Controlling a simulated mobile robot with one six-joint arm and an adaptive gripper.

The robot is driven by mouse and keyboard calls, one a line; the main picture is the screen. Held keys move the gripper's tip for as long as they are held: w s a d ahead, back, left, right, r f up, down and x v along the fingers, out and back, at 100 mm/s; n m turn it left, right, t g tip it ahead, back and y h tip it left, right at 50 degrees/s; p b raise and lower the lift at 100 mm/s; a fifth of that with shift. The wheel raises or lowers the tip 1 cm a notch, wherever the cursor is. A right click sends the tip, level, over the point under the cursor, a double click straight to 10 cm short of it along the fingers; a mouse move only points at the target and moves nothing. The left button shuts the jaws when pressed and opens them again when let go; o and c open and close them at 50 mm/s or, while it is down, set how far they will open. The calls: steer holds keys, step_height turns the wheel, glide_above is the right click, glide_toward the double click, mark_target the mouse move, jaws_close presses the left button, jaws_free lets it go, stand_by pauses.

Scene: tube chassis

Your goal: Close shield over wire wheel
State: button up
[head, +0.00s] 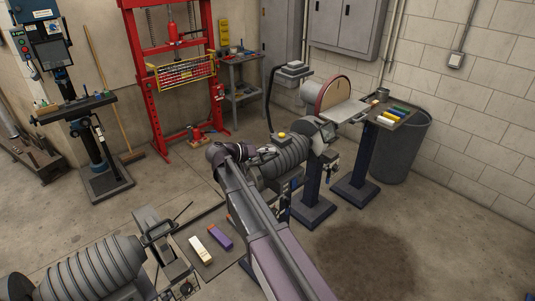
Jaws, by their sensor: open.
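A grey ribbed motor housing (285,155) with a yellow part on top stands in the middle of the head view. My arm reaches up from the bottom edge and bends toward the middle motor. My gripper (268,150) is open, small and partly lost against this motor; contact cannot be told.
A tray (211,262) with white and purple bars lies between the two motors, partly behind my arm. A disc sander (335,94), a shelf of coloured bars (408,113) and a grey bin (405,150) stand right. A red press (172,70) stands behind.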

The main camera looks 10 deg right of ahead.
steer(key=shift+c, duration=0.2)
jaws_close()
